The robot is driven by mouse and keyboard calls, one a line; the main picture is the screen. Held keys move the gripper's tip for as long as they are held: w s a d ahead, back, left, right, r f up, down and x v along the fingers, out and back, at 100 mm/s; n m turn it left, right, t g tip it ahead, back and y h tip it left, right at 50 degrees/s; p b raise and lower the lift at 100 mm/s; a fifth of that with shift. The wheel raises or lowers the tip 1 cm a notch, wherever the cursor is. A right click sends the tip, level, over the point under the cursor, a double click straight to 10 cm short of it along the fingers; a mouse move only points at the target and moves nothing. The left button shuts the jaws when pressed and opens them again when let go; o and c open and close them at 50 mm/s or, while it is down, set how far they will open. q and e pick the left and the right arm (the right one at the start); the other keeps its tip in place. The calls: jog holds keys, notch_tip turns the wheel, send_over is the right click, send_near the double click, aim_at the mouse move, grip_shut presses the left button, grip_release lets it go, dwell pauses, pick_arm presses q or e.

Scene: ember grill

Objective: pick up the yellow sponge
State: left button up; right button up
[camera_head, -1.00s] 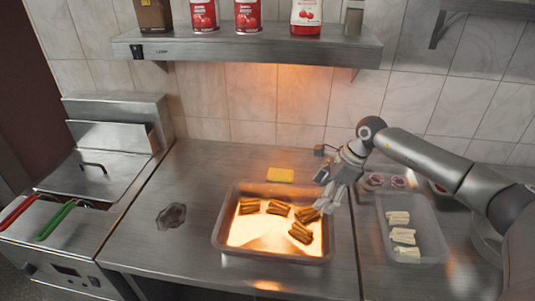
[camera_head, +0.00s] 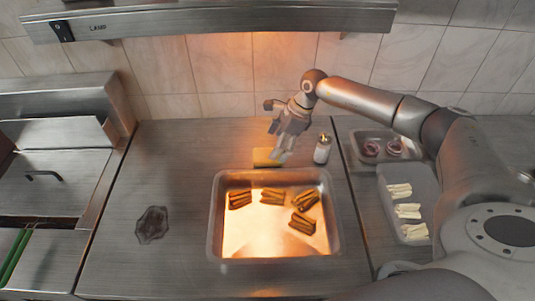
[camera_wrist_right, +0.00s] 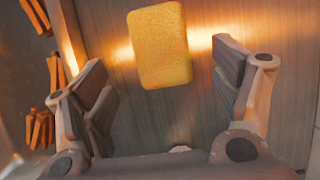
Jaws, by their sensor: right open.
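The yellow sponge (camera_head: 263,158) lies flat on the steel counter behind the metal tray. In the right wrist view the sponge (camera_wrist_right: 159,45) shows whole, between and ahead of the two fingers. My right gripper (camera_head: 279,152) is open and empty, above the sponge's right side in the head view, covering part of it. Its fingers (camera_wrist_right: 165,95) are spread apart on both sides of the sponge and do not appear to touch it. My left gripper is not in view.
The metal tray (camera_head: 216,222) with several brown food pieces (camera_head: 303,223) stands just in front of the sponge. A white shaker (camera_head: 322,149) stands to the right. A clear container (camera_head: 428,190) with pale pieces is farther right. Counter to the left is mostly clear, except a dark patch (camera_head: 152,224).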

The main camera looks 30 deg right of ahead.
jog(key=shift+w+a+f+p, duration=0.1)
jog(key=shift+f+p, duration=0.2)
jog(key=shift+f, duration=0.05)
jog(key=p+x, duration=0.2)
jog(key=x, duration=0.1)
jog(key=shift+f, duration=0.2)
jog(key=shift+w+f, duration=0.1)
jog(key=shift+f, duration=0.25)
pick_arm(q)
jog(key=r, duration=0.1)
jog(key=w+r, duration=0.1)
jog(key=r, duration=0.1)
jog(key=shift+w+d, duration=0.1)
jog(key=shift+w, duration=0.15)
pick_arm(e)
jog(key=shift+a+f, duration=0.15)
jog(key=shift+f, duration=0.1)
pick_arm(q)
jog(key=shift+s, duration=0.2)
pick_arm(e)
jog(key=c, duration=0.8)
